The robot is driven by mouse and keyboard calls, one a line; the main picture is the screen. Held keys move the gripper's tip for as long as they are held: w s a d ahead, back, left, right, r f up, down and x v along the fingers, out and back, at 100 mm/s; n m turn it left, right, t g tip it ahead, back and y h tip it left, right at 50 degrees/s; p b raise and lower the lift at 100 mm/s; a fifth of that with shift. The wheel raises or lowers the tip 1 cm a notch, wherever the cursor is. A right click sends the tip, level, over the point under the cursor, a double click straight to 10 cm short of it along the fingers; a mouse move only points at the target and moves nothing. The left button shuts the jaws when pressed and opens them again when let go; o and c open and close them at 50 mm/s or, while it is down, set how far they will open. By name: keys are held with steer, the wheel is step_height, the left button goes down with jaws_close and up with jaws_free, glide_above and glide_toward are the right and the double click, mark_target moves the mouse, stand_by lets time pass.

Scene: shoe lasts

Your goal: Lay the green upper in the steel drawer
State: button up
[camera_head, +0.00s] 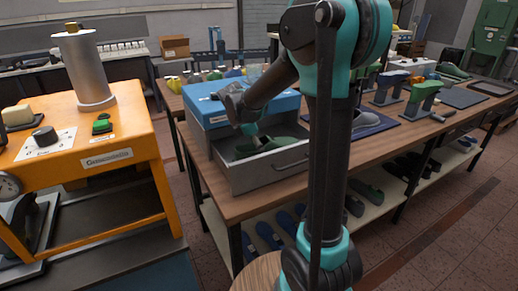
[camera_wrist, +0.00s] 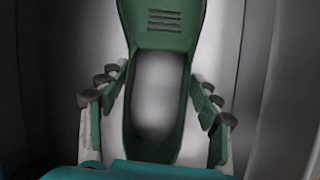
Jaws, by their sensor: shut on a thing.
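The green upper (camera_head: 280,143) is at the open steel drawer (camera_head: 265,173), within its walls in the head view. In the wrist view the upper (camera_wrist: 160,25) has a slotted front and a long open throat, with grey metal showing through. My gripper (camera_head: 252,130) reaches down into the drawer area, its fingers on both sides of the upper. In the wrist view the gripper (camera_wrist: 158,103) is shut on the upper's sides. I cannot tell whether the upper touches the drawer floor (camera_wrist: 215,30). My arm hides part of the scene right of the drawer.
The drawer sits under a blue-topped cabinet (camera_head: 213,106) on a wooden bench (camera_head: 225,205). An orange stand (camera_head: 150,150) with a metal cylinder (camera_head: 85,68) is at left. Green and blue lasts on stands (camera_head: 422,98) are at right. Shoes lie on the shelf below.

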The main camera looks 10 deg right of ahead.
steer(key=shift+f, duration=0.1)
stand_by(0.3)
steer(key=o, duration=1.3)
steer(key=v, duration=1.2)
